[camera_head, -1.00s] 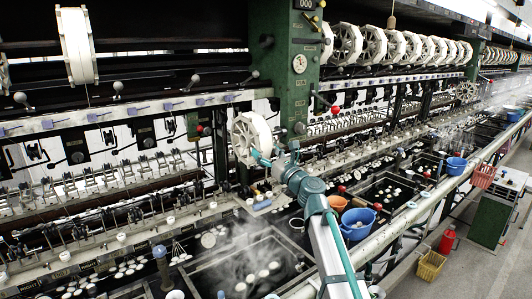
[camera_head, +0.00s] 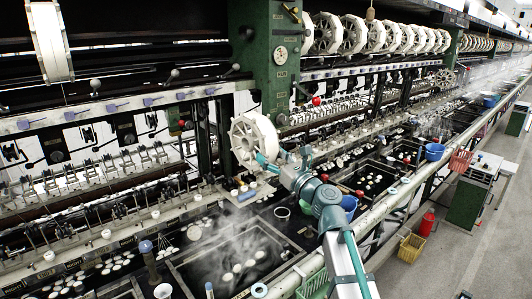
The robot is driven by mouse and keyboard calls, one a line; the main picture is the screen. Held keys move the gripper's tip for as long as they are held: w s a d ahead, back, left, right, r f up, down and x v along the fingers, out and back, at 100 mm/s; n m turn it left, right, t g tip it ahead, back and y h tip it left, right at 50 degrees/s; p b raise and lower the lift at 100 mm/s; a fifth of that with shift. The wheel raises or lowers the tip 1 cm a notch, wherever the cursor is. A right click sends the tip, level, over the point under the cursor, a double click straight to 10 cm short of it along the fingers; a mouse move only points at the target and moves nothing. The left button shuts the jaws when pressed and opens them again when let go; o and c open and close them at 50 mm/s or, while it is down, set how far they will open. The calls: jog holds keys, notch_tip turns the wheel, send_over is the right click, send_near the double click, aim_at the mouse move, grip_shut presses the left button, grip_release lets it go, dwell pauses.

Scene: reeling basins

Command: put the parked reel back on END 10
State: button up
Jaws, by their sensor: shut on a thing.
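A white spoked reel (camera_head: 247,138) is held upright at the end of my arm, in front of the green post and above the basins. My gripper (camera_head: 266,160) is shut on it at its lower right side; the fingertips are partly hidden by the reel and the wrist. A row of mounted white reels (camera_head: 352,36) runs along the machine at upper right. Another white reel (camera_head: 48,42) hangs at upper left. No END 10 label is readable, so I cannot tell which place bears that number.
The green post (camera_head: 279,75) with levers and a gauge stands just behind the held reel. Steaming basins (camera_head: 235,262) with white cocoons lie below. A blue bucket (camera_head: 434,152), a red basket (camera_head: 460,160) and a yellow crate (camera_head: 411,247) are at right.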

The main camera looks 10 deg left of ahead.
jog(key=s+d+p, duration=0.2)
jog(key=s+d, duration=0.6)
jog(key=d, duration=0.1)
dwell(0.3)
dwell(0.9)
